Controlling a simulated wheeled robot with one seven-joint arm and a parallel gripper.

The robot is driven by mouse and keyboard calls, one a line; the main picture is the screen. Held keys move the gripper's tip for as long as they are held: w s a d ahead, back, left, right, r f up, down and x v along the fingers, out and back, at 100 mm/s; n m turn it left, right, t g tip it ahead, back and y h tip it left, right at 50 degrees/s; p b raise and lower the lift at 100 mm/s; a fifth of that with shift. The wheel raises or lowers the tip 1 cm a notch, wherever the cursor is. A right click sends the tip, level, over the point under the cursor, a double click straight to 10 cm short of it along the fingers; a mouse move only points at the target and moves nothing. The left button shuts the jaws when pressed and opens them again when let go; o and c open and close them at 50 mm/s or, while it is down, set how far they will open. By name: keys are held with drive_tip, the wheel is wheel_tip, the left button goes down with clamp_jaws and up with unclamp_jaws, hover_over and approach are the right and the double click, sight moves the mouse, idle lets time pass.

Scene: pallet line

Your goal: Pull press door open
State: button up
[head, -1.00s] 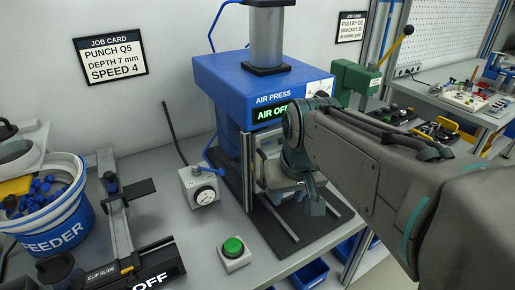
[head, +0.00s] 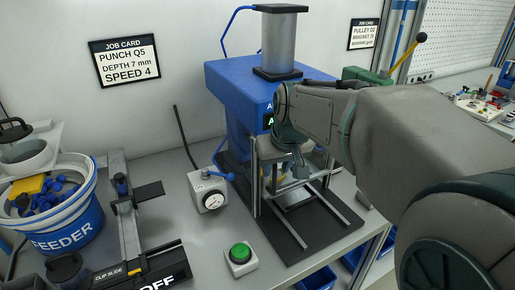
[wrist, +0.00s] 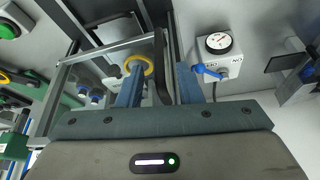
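The blue air press (head: 238,92) stands on the bench, with a grey cylinder on top and a black base below. Its door seems to be the thin metal-framed panel (head: 254,180) at the front; my arm hides part of it. In the wrist view a silver frame bar (wrist: 105,49) of it crosses behind my left finger. A dark upright bar (wrist: 162,70), perhaps the door handle, shows between my two blue-grey fingers. My gripper (head: 300,172) is in front of the press, fingers apart with gaps beside the dark bar. Contact cannot be told.
A gauge box (head: 208,190) with a blue lever stands left of the press. A green button box (head: 240,258) sits in front. The feeder bowl (head: 68,225) and clip slide (head: 140,258) fill the left bench. A blue bin (head: 316,279) is below the edge.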

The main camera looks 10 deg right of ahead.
sight(275, 171)
drive_tip(key=shift+x, duration=2.05)
clamp_jaws()
